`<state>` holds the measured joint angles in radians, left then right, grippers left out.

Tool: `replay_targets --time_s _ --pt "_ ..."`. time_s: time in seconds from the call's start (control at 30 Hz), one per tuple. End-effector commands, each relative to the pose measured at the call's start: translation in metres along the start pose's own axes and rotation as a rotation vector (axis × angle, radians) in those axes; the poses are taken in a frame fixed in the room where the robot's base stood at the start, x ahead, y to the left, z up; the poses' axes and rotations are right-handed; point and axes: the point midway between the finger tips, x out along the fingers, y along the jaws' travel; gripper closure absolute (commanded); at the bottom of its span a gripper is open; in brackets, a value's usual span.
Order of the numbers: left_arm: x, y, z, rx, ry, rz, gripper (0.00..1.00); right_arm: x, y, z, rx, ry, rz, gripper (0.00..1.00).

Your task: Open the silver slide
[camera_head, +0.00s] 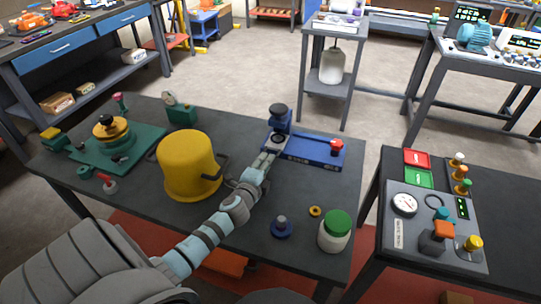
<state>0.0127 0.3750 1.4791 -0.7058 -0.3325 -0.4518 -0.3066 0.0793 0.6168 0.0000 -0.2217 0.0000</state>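A blue fixture (315,152) lies on the dark workbench, with an upright blue post and black knob (279,110) at its left end and a red knob (337,146) at its right end. A small silvery-grey part (278,140) shows at the foot of the post; I cannot tell for sure that it is the slide. My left gripper (268,157) reaches up to the near left edge of the fixture, just below this part. Its fingers are small and close together here, and contact is unclear. My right gripper is out of view.
A yellow bucket (187,165) stands close left of my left arm. A green fixture (120,148) is at left. A control panel (430,235) is on the right table.

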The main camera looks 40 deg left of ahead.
Motion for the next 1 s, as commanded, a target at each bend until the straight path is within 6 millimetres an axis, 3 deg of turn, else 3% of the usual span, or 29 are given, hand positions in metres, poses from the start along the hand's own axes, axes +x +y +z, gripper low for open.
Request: replay_targets --time_s 0.1,0.3,0.63,0.8,1.0 --pt "0.023 -0.005 0.001 -0.001 -0.002 0.000 0.72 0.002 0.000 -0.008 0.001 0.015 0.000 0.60" --pt "0.048 -0.003 0.002 -0.002 -0.003 0.002 0.72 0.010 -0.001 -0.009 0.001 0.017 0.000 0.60" --pt "0.053 -0.004 0.002 -0.001 -0.003 0.002 0.72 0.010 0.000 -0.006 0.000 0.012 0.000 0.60" --pt "0.053 -0.004 0.002 -0.001 -0.003 0.002 0.98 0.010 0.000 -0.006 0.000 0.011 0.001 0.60" --pt "0.052 -0.003 0.002 -0.001 -0.004 0.005 1.00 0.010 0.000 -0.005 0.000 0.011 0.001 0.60"
